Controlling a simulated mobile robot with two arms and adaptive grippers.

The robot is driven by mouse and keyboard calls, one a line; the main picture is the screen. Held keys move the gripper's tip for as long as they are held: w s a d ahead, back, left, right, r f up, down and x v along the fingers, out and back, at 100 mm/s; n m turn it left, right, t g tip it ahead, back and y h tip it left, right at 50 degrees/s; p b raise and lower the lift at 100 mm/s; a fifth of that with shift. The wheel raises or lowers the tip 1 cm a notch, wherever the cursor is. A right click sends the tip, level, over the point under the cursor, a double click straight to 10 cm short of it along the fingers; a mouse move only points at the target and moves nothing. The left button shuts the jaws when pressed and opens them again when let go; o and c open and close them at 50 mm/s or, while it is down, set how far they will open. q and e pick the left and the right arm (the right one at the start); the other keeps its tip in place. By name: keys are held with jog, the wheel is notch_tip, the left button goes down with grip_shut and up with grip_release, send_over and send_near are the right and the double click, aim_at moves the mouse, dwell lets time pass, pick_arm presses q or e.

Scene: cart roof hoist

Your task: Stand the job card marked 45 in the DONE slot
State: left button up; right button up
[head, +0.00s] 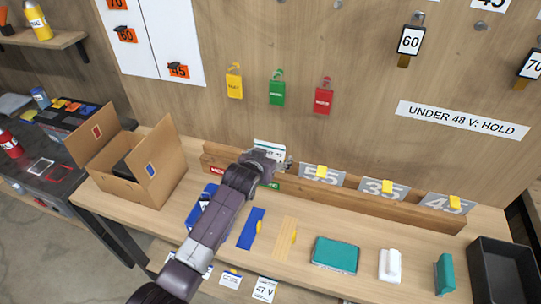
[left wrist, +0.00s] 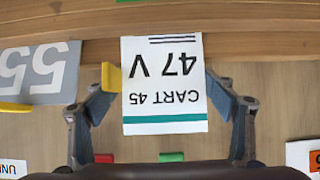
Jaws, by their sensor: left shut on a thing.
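My left gripper (head: 272,160) is shut on a white job card (head: 268,150), above the left part of the wooden rack (head: 400,203). In the left wrist view the card (left wrist: 163,85) is upside down, reads "CART 45" and "47 V", and has a green stripe. It lies between the two fingers (left wrist: 170,95), with a yellow piece (left wrist: 111,77) at its left edge. The card's lower edge overlaps the rack in the picture; I cannot tell whether it is in a slot. A red label (head: 217,170) and a green label (head: 272,186) are on the rack's front, the green one partly hidden by my gripper.
Grey cards 55 (head: 322,177), 35 (head: 383,188) and 45 (head: 446,204) stand along the rack with yellow tabs. A cardboard box (head: 150,185) is at left. A teal box (head: 335,254), a white item (head: 390,266) and a dark bin (head: 502,270) are in front and at right.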

pick_arm(q)
jog(key=shift+f, duration=0.4)
jog(key=o, duration=1)
jog(key=shift+o, duration=0.4)
jog(key=shift+s+a+r+p, duration=0.15)
jog(key=shift+s+a+p, duration=0.05)
jog(key=shift+s+p, duration=0.5)
jog(key=s+p, duration=0.1)
jog(key=s+a+p, duration=0.1)
jog(key=s+p, duration=0.2)
jog(key=s, duration=0.1)
jog(key=shift+s+a, duration=0.15)
jog(key=shift+a, duration=0.25)
